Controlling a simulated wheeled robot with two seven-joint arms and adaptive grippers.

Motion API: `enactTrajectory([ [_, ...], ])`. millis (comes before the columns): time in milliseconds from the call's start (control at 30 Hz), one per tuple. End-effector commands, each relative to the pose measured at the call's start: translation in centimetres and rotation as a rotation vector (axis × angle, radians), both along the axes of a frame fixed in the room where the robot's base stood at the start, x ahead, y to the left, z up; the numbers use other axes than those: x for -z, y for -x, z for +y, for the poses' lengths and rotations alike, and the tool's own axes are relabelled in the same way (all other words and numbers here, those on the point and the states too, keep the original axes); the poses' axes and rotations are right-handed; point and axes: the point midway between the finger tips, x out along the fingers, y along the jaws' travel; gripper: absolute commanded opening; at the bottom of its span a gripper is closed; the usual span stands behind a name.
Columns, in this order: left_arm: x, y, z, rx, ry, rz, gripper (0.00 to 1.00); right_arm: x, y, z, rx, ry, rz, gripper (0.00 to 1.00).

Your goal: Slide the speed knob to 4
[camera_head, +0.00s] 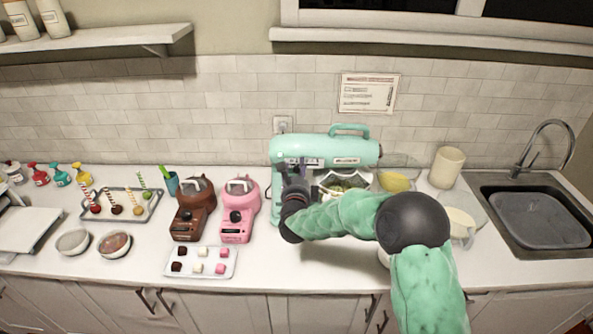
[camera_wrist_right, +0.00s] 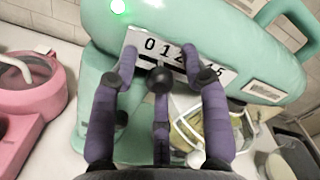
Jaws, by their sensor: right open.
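The mint-green stand mixer (camera_head: 355,152) stands against the back wall. Its head fills the right wrist view (camera_wrist_right: 225,25), with a lit green light and a white number plate (camera_wrist_right: 150,42). I read 0, 1, 2 and 5 there; the digits between are partly hidden by a finger. A dark round knob (camera_wrist_right: 158,79) appears below the plate, under about 1 to 2, though the middle finger partly overlaps it. My right gripper (camera_head: 303,165) is at the mixer's front. Its purple fingers are open, one on either side of the knob; contact cannot be told. My left gripper is out of view.
A pink machine (camera_head: 237,218) and a brown one (camera_head: 189,222) stand left of the mixer. A tray of small sweets (camera_head: 210,263) lies before them. A bowl (camera_wrist_right: 210,130) sits below the mixer head. The sink (camera_head: 538,218) is at right.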

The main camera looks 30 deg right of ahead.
Motion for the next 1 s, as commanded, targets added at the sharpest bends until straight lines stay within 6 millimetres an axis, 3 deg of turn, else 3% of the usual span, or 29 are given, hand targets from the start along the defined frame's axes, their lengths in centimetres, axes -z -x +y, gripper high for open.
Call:
enactTrajectory([
  [200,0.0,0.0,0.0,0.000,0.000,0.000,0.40,0.0,0.0,0.0,-0.001,0.000,0.001,0.43],
  [367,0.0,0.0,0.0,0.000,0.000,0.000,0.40,0.0,0.0,0.0,-0.001,0.000,0.001,0.00],
  [600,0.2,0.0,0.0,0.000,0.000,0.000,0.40,0.1,0.1,-0.2,0.001,0.000,0.000,0.00],
  [1000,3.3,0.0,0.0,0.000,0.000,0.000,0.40,0.3,2.3,-3.6,0.002,-0.001,0.000,0.00],
])
